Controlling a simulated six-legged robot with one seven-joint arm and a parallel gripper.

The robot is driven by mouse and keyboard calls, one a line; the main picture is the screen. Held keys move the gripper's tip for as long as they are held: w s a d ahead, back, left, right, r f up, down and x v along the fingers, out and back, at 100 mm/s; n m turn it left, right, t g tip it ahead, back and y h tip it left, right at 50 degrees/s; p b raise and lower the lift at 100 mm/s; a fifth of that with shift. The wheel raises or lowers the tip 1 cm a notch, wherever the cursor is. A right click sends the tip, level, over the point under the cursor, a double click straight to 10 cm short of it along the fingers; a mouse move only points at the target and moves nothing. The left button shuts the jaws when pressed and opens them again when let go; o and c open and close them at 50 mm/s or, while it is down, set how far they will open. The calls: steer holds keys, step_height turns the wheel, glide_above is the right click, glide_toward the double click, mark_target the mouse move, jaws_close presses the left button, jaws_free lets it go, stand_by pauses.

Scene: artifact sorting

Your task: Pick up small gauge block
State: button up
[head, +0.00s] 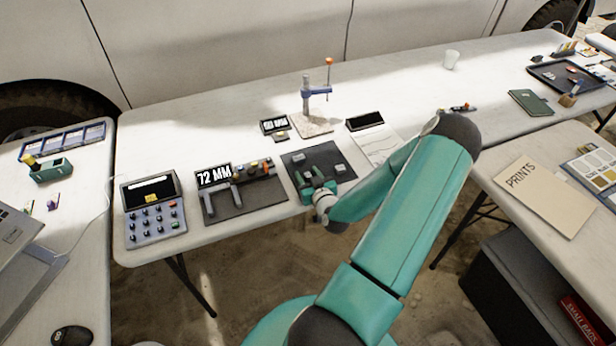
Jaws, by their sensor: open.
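A dark mat (318,154) lies near the front edge of the long white table. A small light-grey block (340,168) sits on its right part. Another small grey piece (306,175) shows at the left, close to my gripper. I cannot tell which of them is the small gauge block. My gripper (313,184) is teal and open, low over the front of the mat, beside the left grey piece and left of the right-hand block. My wrist hides part of the mat's front edge. Contact with the mat or a block is too small to tell.
A mat with a caliper-like tool and a "72 MM" display (214,175) is left of the dark mat. A keypad device (153,208) stands farther left. A stand with an orange-topped post (318,95) is behind. White paper (377,143) lies to the right.

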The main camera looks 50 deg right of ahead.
steer(key=shift+w+d, duration=0.1)
steer(key=shift+w, duration=0.05)
steer(key=shift+c, duration=0.2)
jaws_close()
steer(key=shift+r, duration=0.1)
